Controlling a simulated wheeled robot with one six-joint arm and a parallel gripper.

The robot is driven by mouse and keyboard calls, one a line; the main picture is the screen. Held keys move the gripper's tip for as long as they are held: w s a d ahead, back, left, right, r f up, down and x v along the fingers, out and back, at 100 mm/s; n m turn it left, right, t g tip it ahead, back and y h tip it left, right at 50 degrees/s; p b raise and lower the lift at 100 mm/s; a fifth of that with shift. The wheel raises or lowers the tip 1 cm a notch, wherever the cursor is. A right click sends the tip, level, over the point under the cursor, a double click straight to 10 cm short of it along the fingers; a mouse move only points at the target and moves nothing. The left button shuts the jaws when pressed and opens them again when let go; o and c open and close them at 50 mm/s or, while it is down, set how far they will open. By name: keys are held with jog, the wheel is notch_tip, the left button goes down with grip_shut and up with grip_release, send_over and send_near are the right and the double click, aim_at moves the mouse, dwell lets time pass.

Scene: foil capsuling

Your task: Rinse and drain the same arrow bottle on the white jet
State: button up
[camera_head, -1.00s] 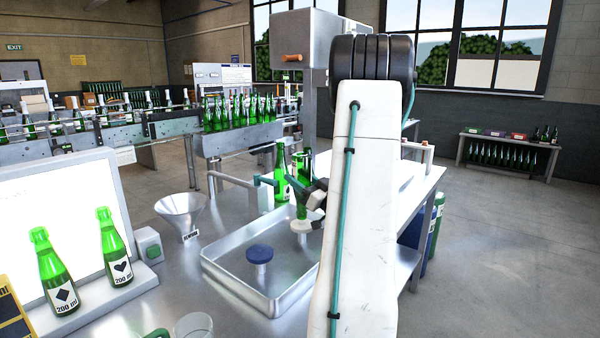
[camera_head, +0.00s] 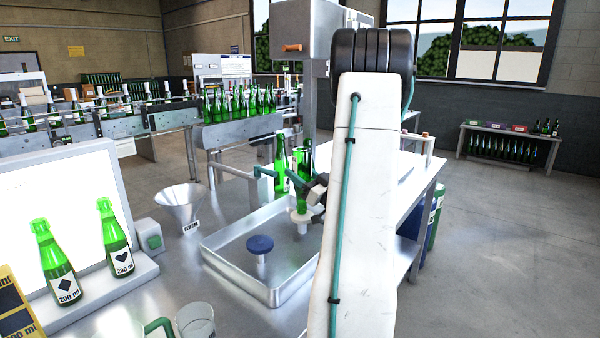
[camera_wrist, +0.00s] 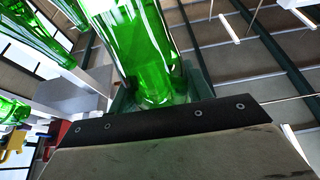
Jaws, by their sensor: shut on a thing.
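My gripper (camera_head: 316,190) is shut on a green bottle (camera_head: 302,160) above the steel tray (camera_head: 222,262). The bottle is upside down, its wide end up and its narrow neck pointing down at the white jet (camera_head: 301,217). The neck is right over or on the jet; I cannot tell whether it touches. In the wrist view the held green bottle (camera_wrist: 145,50) rises from between the jaws. Its arrow mark cannot be made out. My arm hides part of the gripper and the tray's right side.
A blue jet (camera_head: 260,243) stands left of the white one. Another green bottle (camera_head: 280,165) stands close behind the held one, by a teal bracket. A funnel (camera_head: 180,205) and two bottles marked diamond (camera_head: 62,275) and heart (camera_head: 120,250) are to the left.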

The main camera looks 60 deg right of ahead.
jog(key=shift+f, duration=0.6)
jog(key=shift+r, duration=0.1)
dwell(2.9)
jog(key=shift+r, duration=1.45)
dwell(3.0)
